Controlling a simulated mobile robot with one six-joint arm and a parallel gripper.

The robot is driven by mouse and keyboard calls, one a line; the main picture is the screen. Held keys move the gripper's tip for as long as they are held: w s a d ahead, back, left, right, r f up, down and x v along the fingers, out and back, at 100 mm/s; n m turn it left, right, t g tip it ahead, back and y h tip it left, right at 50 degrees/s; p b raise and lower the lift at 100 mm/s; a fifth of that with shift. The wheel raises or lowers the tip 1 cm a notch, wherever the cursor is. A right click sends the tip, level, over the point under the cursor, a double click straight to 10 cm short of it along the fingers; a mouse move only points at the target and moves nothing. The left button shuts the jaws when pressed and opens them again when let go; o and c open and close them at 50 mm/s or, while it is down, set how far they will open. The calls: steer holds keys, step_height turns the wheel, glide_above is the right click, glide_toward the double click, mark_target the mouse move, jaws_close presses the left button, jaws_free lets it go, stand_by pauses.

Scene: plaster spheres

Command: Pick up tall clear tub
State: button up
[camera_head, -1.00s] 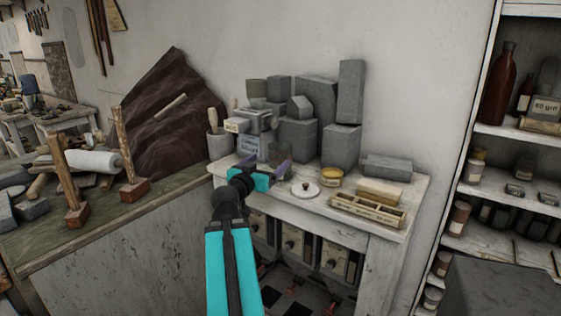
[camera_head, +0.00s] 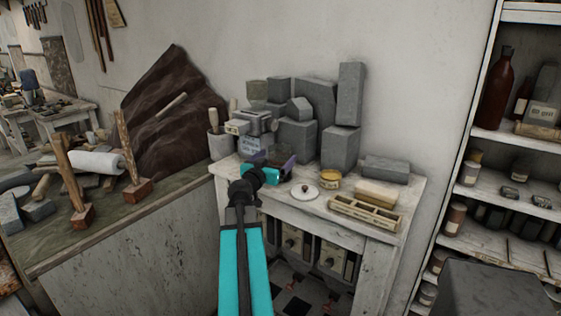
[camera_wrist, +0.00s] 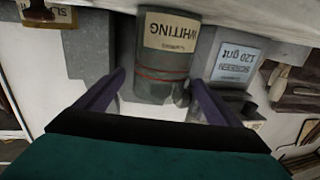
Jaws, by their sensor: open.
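The tall clear tub (camera_head: 277,150) shows only faintly in the head view, on the white bench at my gripper's fingers, with grey blocks behind it. My gripper (camera_head: 274,162) is open, low over the bench, with its purple fingers apart. In the wrist view my gripper (camera_wrist: 160,100) spreads its fingers to either side of a grey-green cylinder (camera_wrist: 168,55) labelled WHITING. I cannot make out the clear tub's outline there, so I cannot tell whether it is fully between the fingers.
A round white lid (camera_head: 304,192), a small yellow tub (camera_head: 330,179) and a divided wooden tray (camera_head: 365,213) lie to the right on the bench (camera_head: 410,197). Grey blocks (camera_head: 340,147) stand behind.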

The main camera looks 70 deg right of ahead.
steer(key=shift+d, duration=0.85)
steer(key=shift+s+d+r+p, duration=0.1)
steer(key=shift+s+d+p, duration=0.05)
steer(key=shift+d+p, duration=1.2)
steer(key=shift+s+d, duration=0.1)
steer(key=shift+d, duration=1.15)
steer(key=c, duration=1.3)
steer(key=shift+a, duration=0.1)
